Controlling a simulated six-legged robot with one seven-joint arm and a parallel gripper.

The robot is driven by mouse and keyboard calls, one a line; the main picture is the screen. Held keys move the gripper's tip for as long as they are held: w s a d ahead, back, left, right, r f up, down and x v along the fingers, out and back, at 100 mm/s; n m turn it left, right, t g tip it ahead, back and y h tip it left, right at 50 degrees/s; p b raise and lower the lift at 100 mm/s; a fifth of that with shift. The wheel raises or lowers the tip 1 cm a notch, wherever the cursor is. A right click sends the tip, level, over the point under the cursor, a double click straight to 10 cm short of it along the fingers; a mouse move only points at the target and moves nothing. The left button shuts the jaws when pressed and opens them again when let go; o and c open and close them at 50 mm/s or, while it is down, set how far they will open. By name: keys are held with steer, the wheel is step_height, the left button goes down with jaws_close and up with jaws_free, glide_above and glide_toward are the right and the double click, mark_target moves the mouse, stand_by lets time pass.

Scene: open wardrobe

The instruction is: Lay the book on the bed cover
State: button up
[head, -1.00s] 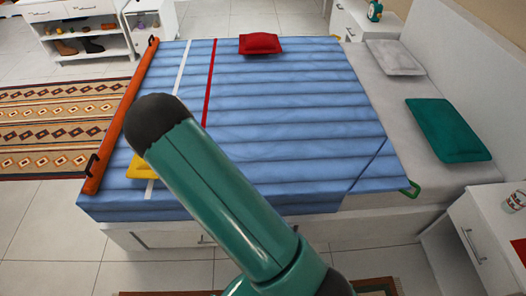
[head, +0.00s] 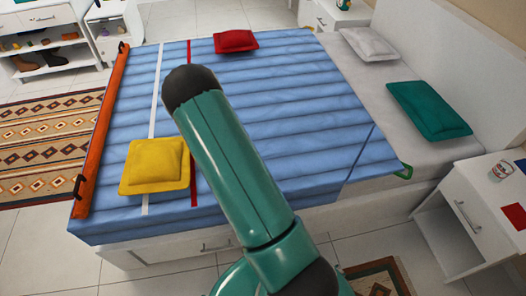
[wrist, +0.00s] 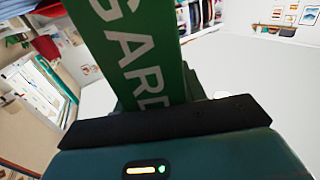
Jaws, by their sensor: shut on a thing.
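A green book (wrist: 128,45) with large pale letters on it fills the upper middle of the wrist view. My gripper (wrist: 150,112) is shut on it; the book's far end is cut off by the frame's top edge. The blue quilted bed cover (head: 270,110) lies over most of the bed in the head view. My arm crosses in front of the cover there, and neither the gripper nor the book shows in that view. How high the book is above the bed cannot be told.
A yellow cushion (head: 155,166) and a red cushion (head: 236,41) lie on the cover. Teal (head: 430,110) and white (head: 370,44) cushions lie at the headboard end. An orange rail (head: 97,140) runs along the left edge. A white nightstand (head: 475,200) stands at right. The cover's middle right is clear.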

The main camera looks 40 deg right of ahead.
steer(key=s+d+f, duration=0.1)
steer(key=s+d, duration=0.3)
steer(key=d, duration=0.3)
steer(key=s+d+f, duration=0.1)
steer(key=s+d, duration=0.4)
steer(key=d, duration=0.3)
steer(key=s+d+h, duration=0.1)
steer(key=s+d, duration=0.4)
steer(key=s, duration=0.4)
steer(key=s+d, duration=0.6)
steer(key=s, duration=0.3)
steer(key=w+a+f, duration=0.1)
steer(key=w+f, duration=1.2)
steer(key=w, duration=0.1)
steer(key=shift+a+m, duration=0.25)
steer(key=shift+m, duration=0.15)
steer(key=shift+w+f, duration=0.1)
steer(key=shift+f, duration=0.1)
steer(key=o, duration=1.3)
steer(key=shift+f, duration=0.1)
steer(key=shift+c, duration=0.2)
